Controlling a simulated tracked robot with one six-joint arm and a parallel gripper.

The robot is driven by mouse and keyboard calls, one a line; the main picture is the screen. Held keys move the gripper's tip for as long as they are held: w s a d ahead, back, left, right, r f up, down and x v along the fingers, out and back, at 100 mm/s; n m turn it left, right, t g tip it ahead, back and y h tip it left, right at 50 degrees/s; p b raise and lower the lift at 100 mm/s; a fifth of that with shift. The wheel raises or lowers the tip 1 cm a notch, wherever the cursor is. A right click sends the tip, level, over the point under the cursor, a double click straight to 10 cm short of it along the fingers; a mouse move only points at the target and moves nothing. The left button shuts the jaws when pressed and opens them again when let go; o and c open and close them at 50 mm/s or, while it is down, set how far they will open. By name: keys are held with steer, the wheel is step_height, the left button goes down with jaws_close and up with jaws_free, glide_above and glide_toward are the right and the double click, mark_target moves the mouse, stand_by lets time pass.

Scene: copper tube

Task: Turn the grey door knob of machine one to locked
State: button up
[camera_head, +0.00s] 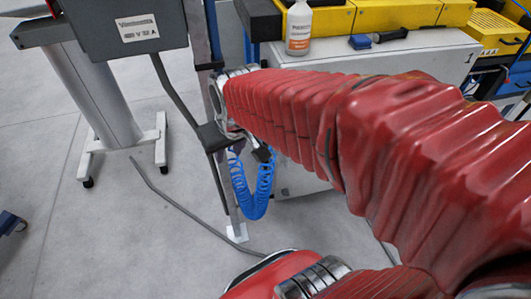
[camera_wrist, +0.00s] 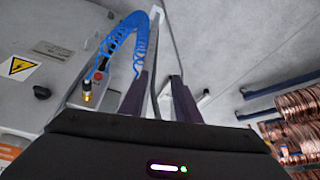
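In the wrist view, a small dark round knob (camera_wrist: 41,92) sits on a grey panel (camera_wrist: 60,62) at the left, below a yellow warning triangle. Its turned position cannot be made out. My gripper (camera_wrist: 160,75) points up the picture with its two dark fingers apart and nothing visible held between them. The knob is well to the left of the fingers and not touched. In the head view, a white cabinet (camera_head: 420,60) bears a "1" at its upper right corner. My red-sleeved arm covers much of it, and no door knob shows there.
A blue coiled hose (camera_head: 252,190) hangs close to my wrist; it also shows near the fingers (camera_wrist: 112,45). A bottle (camera_head: 299,28) stands on the cabinet. Copper coils (camera_wrist: 295,135) are at the right.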

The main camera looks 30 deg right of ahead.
steer(key=s+a+r+t, duration=0.1)
steer(key=s+r, duration=0.5)
steer(key=s, duration=0.3)
steer(key=shift+s+a, duration=0.3)
steer(key=shift+a, duration=0.1)
steer(key=shift+o, duration=0.2)
